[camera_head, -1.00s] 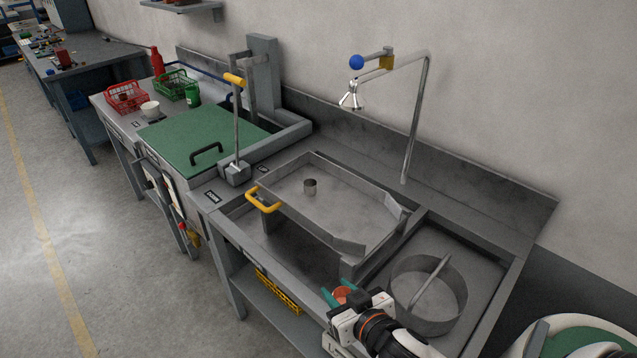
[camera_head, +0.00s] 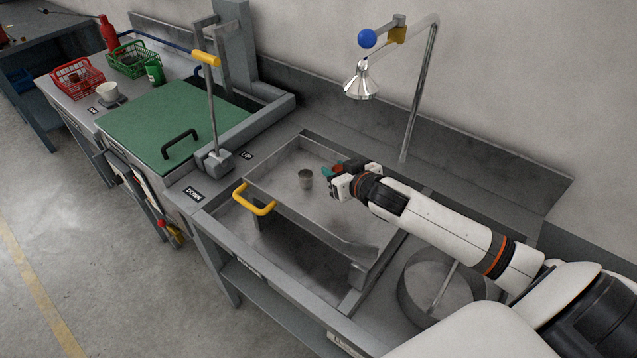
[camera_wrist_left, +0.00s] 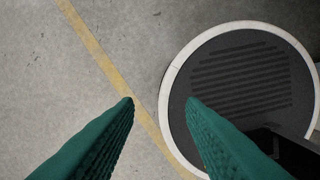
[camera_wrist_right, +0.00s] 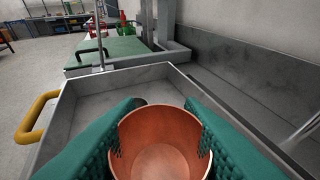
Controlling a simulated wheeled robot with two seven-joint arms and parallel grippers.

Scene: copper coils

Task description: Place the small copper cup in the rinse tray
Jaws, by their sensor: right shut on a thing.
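My right gripper (camera_head: 335,173) is over the right part of the rinse tray (camera_head: 330,232), a shallow metal tray with a yellow handle. In the right wrist view its green fingers are shut on the small copper cup (camera_wrist_right: 162,140), which is held upright with its open mouth showing. The cup is mostly hidden by the gripper in the head view. The tray also shows in the right wrist view (camera_wrist_right: 130,77). My left gripper (camera_wrist_left: 160,103) is open and empty above the floor.
A tap with a shower head (camera_head: 361,82) hangs behind the tray. A yellow-topped lever (camera_head: 211,110) and a green lid (camera_head: 165,135) are to the left. A round metal ring (camera_head: 412,290) lies in the right basin. The tray's left part is clear.

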